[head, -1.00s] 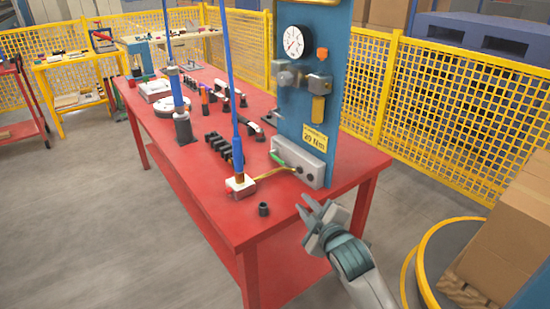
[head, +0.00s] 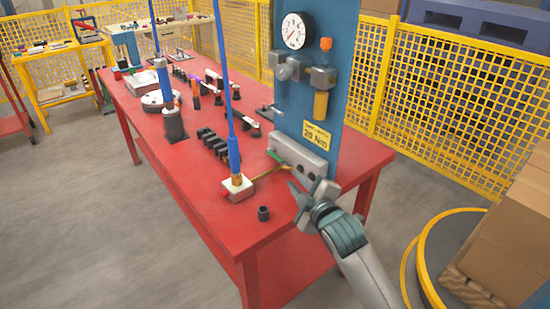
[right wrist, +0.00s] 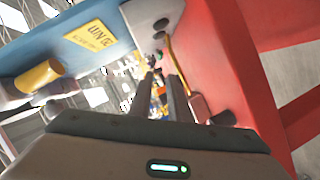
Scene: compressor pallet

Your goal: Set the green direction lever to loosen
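The green lever (head: 275,157) sits at the left end of a grey block (head: 300,158) at the foot of the blue panel (head: 336,110). The block has dark round ports and a yellow hose on its front. My right gripper (head: 295,204) is just in front of the block, to the right of and below the lever, and touches nothing that I can see. In the right wrist view its two fingers (right wrist: 163,92) are apart with nothing between them. I cannot make out the green lever clearly there. My left gripper is not in view.
The red table (head: 215,192) carries a white block with a blue upright tool (head: 235,165), a small black socket (head: 263,213) and several black holders (head: 213,145). A gauge (head: 293,31) and a yellow cylinder (head: 321,105) are on the panel. Cartons (head: 505,235) stand at right.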

